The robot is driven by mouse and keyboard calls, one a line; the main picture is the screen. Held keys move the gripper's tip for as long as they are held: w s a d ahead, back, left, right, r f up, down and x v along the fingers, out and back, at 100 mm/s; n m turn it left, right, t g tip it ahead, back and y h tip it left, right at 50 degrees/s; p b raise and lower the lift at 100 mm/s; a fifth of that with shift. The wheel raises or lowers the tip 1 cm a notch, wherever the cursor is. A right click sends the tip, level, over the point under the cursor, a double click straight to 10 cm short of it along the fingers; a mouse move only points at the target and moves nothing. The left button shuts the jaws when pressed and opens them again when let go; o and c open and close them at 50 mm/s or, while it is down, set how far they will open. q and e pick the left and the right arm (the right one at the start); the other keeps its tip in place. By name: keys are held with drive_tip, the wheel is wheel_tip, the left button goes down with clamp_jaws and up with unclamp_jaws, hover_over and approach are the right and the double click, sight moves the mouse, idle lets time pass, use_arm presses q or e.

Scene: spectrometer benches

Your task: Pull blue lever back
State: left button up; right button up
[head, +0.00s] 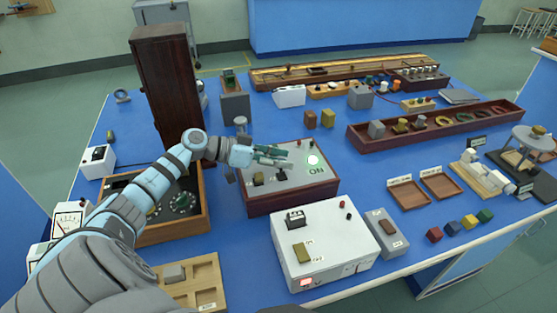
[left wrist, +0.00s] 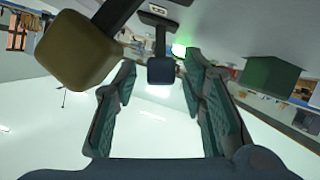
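The lever box (head: 318,187) has a grey top and dark wooden sides, and stands in the middle of the blue table. My left gripper (head: 274,156) is just above its top. In the left wrist view the fingers of the left gripper (left wrist: 160,62) are apart. A dark blue lever knob (left wrist: 160,71) shows in the gap near the fingertips; I cannot tell whether a finger touches it. An olive lever knob (left wrist: 75,50) is beside it, outside the fingers. My right gripper is not in view.
A tall dark wooden cabinet (head: 166,85) stands behind my left arm. A white box (head: 325,243) with switches is in front of the lever box. A wooden dial case (head: 198,222) is to the left. A long parts tray (head: 480,121) lies at the right.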

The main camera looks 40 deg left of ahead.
use_arm(q)
drive_tip(key=shift+w+a, duration=0.1)
drive_tip(key=shift+w, duration=0.05)
clamp_jaws()
drive_tip(key=shift+s+d+m, duration=0.2)
drive_tip(key=shift+d+m, duration=0.1)
drive_tip(key=shift+m, duration=0.1)
idle(0.6)
drive_tip(key=shift+s+d+m+t+y+p, duration=0.4)
drive_tip(key=shift+d+m+y, duration=0.1)
drive_tip(key=shift+m+y, duration=0.35)
drive_tip(key=shift+s+d+f+m+t+y, duration=0.1)
drive_tip(key=shift+s+d+m+t+y, duration=0.3)
drive_tip(key=shift+m, duration=0.45)
drive_tip(key=shift+s+d+f+m+t+y, duration=0.1)
drive_tip(key=shift+s+d+m+t+y, duration=0.1)
drive_tip(key=shift+d+m+t+y, duration=0.45)
drive_tip(key=shift+a+m+g+h, duration=0.15)
drive_tip(key=shift+m+g+h, duration=0.1)
drive_tip(key=shift+h, duration=0.05)
unclamp_jaws()
drive_tip(key=shift+a+r, duration=0.1)
drive_tip(key=shift+r, duration=0.05)
